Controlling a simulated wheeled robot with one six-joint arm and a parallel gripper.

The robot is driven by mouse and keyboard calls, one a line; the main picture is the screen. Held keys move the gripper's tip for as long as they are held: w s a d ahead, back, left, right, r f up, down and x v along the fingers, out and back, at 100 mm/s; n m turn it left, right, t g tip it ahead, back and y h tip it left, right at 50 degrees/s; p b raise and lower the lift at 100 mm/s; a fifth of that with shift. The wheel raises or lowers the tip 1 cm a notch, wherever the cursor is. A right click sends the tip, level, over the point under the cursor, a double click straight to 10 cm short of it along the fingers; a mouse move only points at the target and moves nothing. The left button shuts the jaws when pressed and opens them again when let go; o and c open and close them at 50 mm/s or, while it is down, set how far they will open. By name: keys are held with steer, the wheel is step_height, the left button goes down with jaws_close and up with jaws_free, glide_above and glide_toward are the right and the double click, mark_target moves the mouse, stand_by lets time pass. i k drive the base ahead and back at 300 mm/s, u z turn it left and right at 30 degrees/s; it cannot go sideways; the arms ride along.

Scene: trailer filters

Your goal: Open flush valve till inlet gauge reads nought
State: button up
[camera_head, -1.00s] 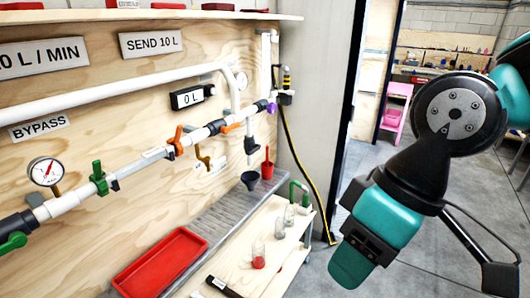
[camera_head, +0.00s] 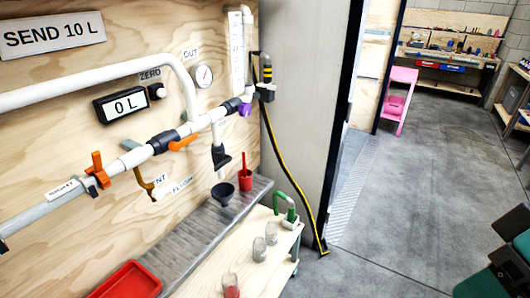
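A brass-coloured lever valve (camera_head: 146,181) hangs below the white pipe, beside a label that reads FLUSH (camera_head: 182,185) and a partly hidden label ending in NT. I cannot tell for sure which valve the FLUSH label marks. An orange handle (camera_head: 182,143) lies along the pipe to the right, and another orange handle (camera_head: 97,171) stands upright to the left. A round gauge (camera_head: 204,76) under an OUT label is in view; the inlet gauge is not. My gripper is not in view; only teal and black parts of my arm show at the bottom right.
A dark funnel (camera_head: 223,193) sits under a downward spout, beside a red container (camera_head: 245,180). A grey grated shelf (camera_head: 190,238), a red tray (camera_head: 128,281) and a wooden cart (camera_head: 205,272) with jars stand below. Floor to the right is clear.

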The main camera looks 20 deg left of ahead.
mark_target(223, 164)
steer(key=u, duration=0.3)
steer(key=i, duration=0.85)
steer(key=u, duration=0.75)
